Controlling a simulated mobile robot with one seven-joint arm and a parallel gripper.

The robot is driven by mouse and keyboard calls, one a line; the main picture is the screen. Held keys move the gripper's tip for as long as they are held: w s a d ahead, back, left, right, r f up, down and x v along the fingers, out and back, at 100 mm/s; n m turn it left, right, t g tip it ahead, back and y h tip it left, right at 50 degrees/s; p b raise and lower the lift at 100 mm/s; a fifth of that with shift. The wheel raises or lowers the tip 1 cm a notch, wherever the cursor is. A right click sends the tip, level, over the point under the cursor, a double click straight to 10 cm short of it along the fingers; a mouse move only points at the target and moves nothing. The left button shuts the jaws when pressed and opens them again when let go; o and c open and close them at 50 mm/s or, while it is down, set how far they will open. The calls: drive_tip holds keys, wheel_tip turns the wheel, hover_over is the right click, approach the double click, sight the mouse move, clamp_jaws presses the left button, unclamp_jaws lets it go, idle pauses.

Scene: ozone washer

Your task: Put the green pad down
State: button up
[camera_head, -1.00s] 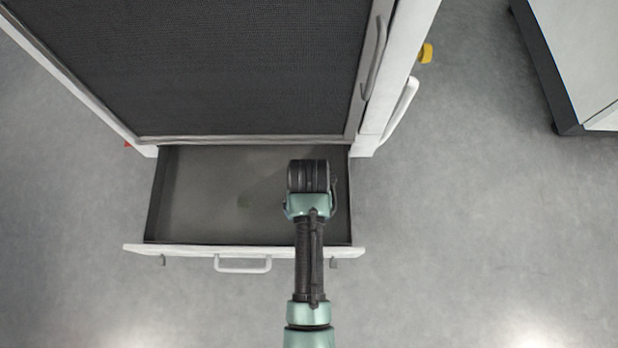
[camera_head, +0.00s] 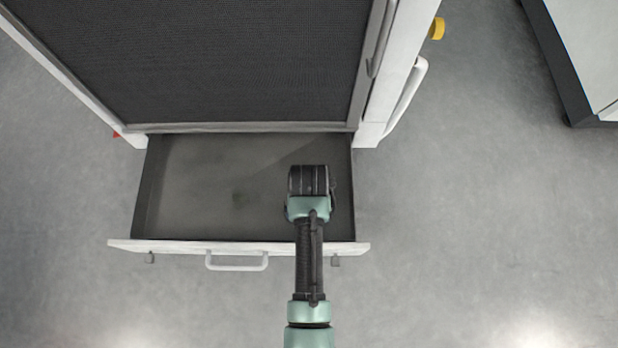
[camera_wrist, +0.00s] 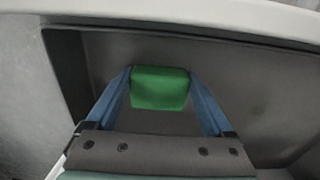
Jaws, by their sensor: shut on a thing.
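The green pad (camera_wrist: 160,88) shows in the wrist view, a small block between the two blue fingers of my gripper (camera_wrist: 160,84). The fingers touch it on its left and right sides, so my gripper is shut on it. Behind it in that view is the grey floor of the open drawer (camera_wrist: 240,85). In the head view my arm's end is over the right part of the drawer (camera_head: 195,190); the pad and the fingertips are hidden there under the wrist. I cannot tell how high the pad is above the drawer floor.
The drawer is pulled out from a white machine with a dark mesh top (camera_head: 220,60). Its front has a white handle (camera_head: 237,266). The drawer's left and middle look empty, apart from a faint dark spot. A yellow knob (camera_head: 437,28) and another cabinet (camera_head: 580,50) stand to the right.

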drive_tip(key=o, duration=0.9)
wheel_tip(320, 180, up, 12)
drive_tip(key=p, duration=0.8)
drive_tip(key=shift+r, duration=0.2)
drive_tip(key=shift+f, duration=0.1)
